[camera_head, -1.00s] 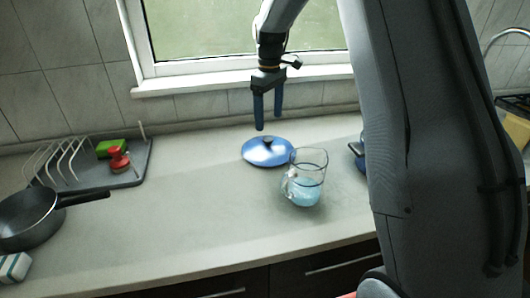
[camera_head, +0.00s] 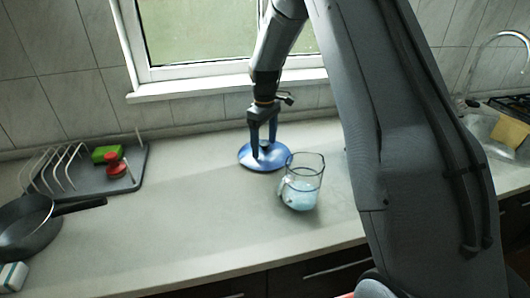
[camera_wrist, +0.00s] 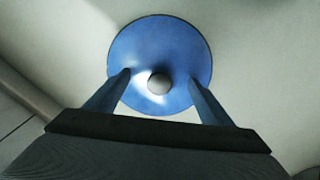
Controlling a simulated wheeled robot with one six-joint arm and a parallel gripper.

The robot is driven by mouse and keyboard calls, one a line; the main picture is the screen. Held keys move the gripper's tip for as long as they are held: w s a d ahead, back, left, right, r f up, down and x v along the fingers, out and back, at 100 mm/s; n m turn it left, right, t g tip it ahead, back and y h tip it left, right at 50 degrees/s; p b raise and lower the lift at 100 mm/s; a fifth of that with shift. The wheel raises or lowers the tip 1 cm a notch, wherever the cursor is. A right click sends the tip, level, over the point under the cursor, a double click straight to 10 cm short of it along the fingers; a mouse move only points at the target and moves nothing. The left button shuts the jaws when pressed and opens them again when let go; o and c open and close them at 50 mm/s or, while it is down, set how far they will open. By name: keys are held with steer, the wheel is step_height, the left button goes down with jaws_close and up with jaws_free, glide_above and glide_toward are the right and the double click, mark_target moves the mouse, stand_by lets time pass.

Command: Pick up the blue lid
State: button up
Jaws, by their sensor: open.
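The blue lid (camera_head: 247,158) lies flat on the counter below the window, with a dark round knob on top. In the wrist view the whole blue lid (camera_wrist: 160,40) shows, with its grey knob (camera_wrist: 159,84) near its middle. My gripper (camera_head: 263,150) points down over the lid, one finger on each side of the knob. In the wrist view my gripper (camera_wrist: 160,75) is open, its fingers spread over the lid with the knob between them and a gap on both sides. Whether the fingertips touch the lid I cannot tell.
A glass jug (camera_head: 301,183) with bluish liquid stands close to the lid's front right. At the left are a drying rack (camera_head: 75,185) with a green sponge and a red item, and a dark pan (camera_head: 30,230). The counter's middle front is clear.

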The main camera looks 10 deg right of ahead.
steer(key=shift+s+f, duration=0.1)
steer(key=c, duration=1.7)
steer(key=shift+c, duration=0.2)
